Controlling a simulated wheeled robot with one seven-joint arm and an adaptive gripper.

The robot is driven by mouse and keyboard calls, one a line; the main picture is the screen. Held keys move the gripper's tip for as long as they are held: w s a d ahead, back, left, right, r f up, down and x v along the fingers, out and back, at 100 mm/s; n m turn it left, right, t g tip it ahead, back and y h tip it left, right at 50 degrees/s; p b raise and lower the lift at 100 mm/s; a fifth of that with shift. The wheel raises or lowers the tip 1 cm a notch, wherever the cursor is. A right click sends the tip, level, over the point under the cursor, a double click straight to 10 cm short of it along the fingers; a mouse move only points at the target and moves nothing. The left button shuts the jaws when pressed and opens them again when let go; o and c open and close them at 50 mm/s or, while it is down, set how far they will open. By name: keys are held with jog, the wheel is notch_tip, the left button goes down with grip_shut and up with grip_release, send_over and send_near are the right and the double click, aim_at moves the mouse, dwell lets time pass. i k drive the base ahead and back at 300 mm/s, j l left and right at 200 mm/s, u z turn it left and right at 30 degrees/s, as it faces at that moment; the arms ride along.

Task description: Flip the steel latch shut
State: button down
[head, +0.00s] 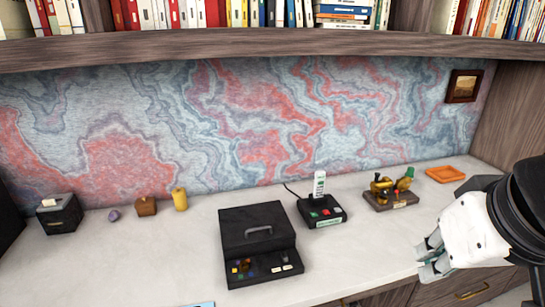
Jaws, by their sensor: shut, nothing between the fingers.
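I cannot make out a steel latch clearly at this size. A black case (257,232) with a grey handle on its sloped lid and small coloured parts along its front stands mid-desk. Right of it is a black box (321,211) with red and green buttons and a white upright piece. Further right, a brass device (388,187) with a green part sits on a wooden base. My gripper (428,258) is at the right, over the desk's front edge, shut and empty, apart from these things. My white wrist hides part of the desk behind it.
A small black box (59,214), a purple stone (113,215), a brown block (146,206) and a yellow cylinder (180,199) stand at the left. An orange tray (445,174) lies at the back right. A bookshelf (240,45) overhangs the back. The front left desk is mostly clear.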

aim_at(284, 257)
jog(key=u, duration=0.35)
jog(key=i+j+z, duration=0.1)
jog(key=j+z, duration=0.2)
jog(key=j, duration=0.4)
jog(key=i+j+z, duration=0.25)
jog(key=i+j, duration=0.1)
jog(key=i, duration=0.1)
